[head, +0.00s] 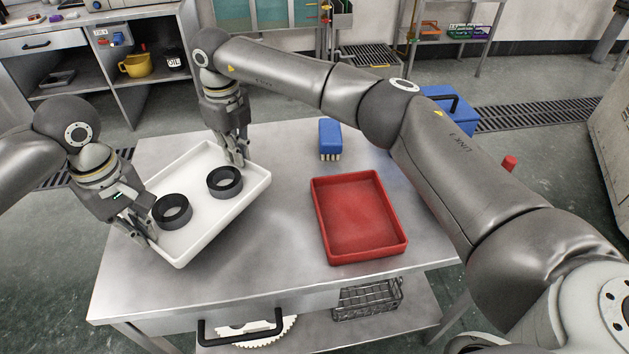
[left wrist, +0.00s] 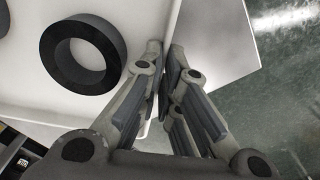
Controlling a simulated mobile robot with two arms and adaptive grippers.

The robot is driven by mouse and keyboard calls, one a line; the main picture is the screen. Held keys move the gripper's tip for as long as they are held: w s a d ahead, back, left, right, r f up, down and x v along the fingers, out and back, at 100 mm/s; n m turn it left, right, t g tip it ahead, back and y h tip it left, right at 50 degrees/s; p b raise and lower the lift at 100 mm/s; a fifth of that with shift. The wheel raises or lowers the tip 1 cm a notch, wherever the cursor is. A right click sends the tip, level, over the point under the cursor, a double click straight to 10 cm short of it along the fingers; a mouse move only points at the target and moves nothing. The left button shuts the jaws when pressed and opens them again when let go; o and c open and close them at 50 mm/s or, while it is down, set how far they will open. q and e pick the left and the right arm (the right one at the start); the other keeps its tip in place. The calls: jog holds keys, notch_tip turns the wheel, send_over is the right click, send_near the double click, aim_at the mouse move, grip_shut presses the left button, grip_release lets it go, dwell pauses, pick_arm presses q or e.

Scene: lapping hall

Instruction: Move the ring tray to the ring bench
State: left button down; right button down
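The ring tray is a white, shallow, rectangular tray (head: 208,222) over the left part of the steel table, set at an angle. Two dark rings lie in it, a nearer one (head: 161,222) and a farther one (head: 239,185). My left gripper (head: 148,238) is at the tray's near-left side. The left wrist view shows its fingers (left wrist: 165,62) closed together on the tray's wall, with one ring (left wrist: 48,62) inside beside them. My right gripper (head: 238,160) is at the far side, fingers down on the rim, seemingly closed on it. I cannot tell whether the tray is clear of the tabletop.
On the table (head: 285,235) are a red tray (head: 357,215) and a blue brush (head: 330,138). A blue box (head: 452,108) stands behind the table. A bench with shelves (head: 90,50) stands at the back left, holding a yellow container (head: 138,65). Clear floor lies between.

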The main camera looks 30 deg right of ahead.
aim_at(156, 256)
pick_arm(q)
jog(key=shift+f, duration=0.2)
pick_arm(e)
jog(key=shift+d+f, duration=0.1)
jog(key=shift+f, duration=0.05)
